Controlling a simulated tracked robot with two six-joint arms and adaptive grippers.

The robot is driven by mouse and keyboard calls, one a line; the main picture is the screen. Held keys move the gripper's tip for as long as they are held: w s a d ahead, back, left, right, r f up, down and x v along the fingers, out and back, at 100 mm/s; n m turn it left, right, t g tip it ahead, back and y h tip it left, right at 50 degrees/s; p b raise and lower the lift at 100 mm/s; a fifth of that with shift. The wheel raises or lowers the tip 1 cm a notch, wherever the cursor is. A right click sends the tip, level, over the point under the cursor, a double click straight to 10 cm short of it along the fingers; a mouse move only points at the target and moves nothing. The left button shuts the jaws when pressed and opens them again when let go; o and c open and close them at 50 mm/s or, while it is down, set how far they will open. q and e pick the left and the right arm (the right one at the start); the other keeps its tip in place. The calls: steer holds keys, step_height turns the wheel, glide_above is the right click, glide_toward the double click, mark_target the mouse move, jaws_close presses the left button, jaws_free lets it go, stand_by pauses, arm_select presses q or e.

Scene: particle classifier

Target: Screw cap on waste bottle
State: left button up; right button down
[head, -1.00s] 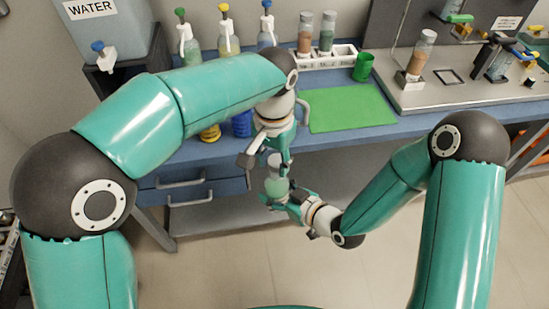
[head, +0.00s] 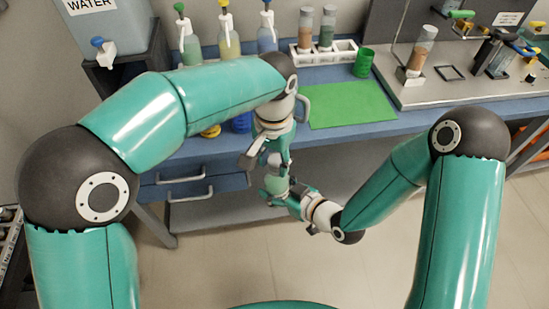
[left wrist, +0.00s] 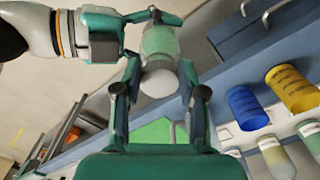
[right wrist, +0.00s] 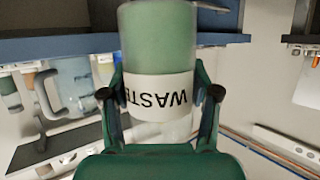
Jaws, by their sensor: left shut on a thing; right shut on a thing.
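The waste bottle (head: 276,185) is greenish and see-through. My right gripper (head: 281,192) is shut around it, below my left gripper (head: 276,165). In the right wrist view, the bottle (right wrist: 158,35) has a white label reading WASTE, upside down in the picture, between both fingers (right wrist: 160,97). In the left wrist view, my left gripper (left wrist: 158,92) is shut on a round white cap (left wrist: 158,84). The cap lies against or very close to the mouth end of the bottle (left wrist: 161,42). I cannot tell whether the threads are engaged.
Both hands are in front of the blue bench, above the floor. A green mat (head: 350,107), a green cup (head: 363,62) and a white rack (head: 345,50) with vials stand on the bench. Blue drawers (head: 190,182) are at the left. Floor space at the lower right is clear.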

arm_select(q)
steer(key=shift+f, duration=0.4)
steer(key=m, duration=0.4)
steer(key=shift+w+a, duration=0.2)
steer(key=m, duration=0.4)
steer(key=shift+w+a, duration=0.1)
steer(key=shift+w, duration=0.15)
steer(key=m, duration=0.6)
steer(key=shift+w+m, duration=0.4)
steer(key=m, duration=0.4)
steer(key=shift+w, duration=0.2)
steer(key=m, duration=0.4)
steer(key=d+m, duration=0.1)
steer(key=m, duration=0.1)
steer(key=shift+w+m, duration=0.25)
steer(key=shift+m, duration=0.15)
steer(key=m, duration=0.7)
steer(key=shift+d, duration=0.35)
